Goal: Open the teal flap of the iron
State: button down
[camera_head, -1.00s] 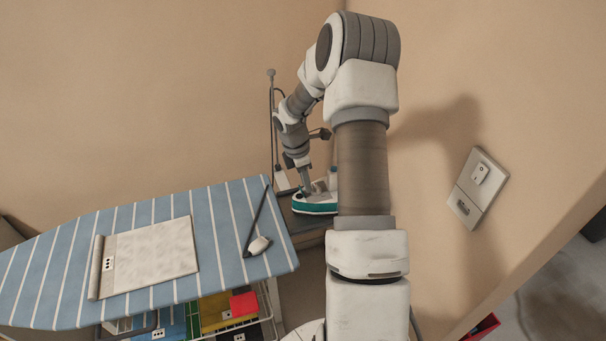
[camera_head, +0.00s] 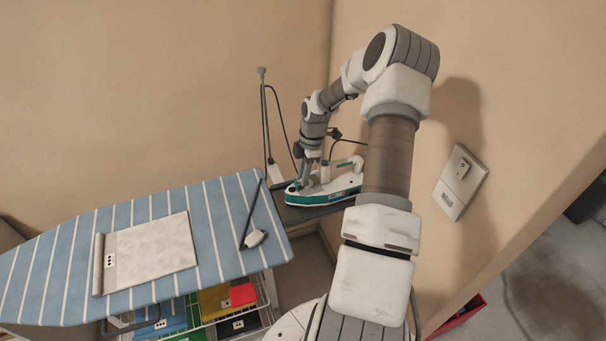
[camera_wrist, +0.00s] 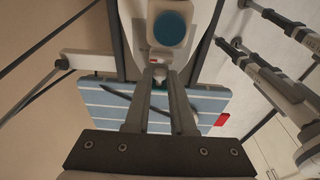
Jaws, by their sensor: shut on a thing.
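The iron (camera_head: 345,190), white with a teal base band, sits on the dark rest at the far right end of the ironing board. My gripper (camera_head: 309,180) reaches down to the iron's left end. In the wrist view my gripper (camera_wrist: 160,82) has its fingers close together on a small part of the iron. The fingers hide most of that part, so I cannot tell if it is the teal flap. A round blue-teal piece (camera_wrist: 172,28) on the white iron body (camera_wrist: 158,10) shows beyond the fingertips, apart from them.
The striped blue ironing board (camera_head: 60,270) holds a grey-white panel (camera_head: 150,255) and a small white object (camera_head: 255,239). A thin upright pole (camera_head: 264,120) with a cable stands behind the iron. A wall plate (camera_head: 461,182) is at right. A rack with coloured items (camera_head: 215,302) is below.

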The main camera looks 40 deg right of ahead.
jog(key=c, duration=0.8)
grip_release()
jog(key=shift+o, duration=0.2)
notch_tip(320, 180, up, 17)
jog(key=d+b, duration=0.1)
jog(key=d, duration=0.1)
jog(key=shift+s+d+r+b, duration=0.15)
jog(key=shift+s+d+b, duration=0.2)
jog(key=shift+s+b, duration=0.05)
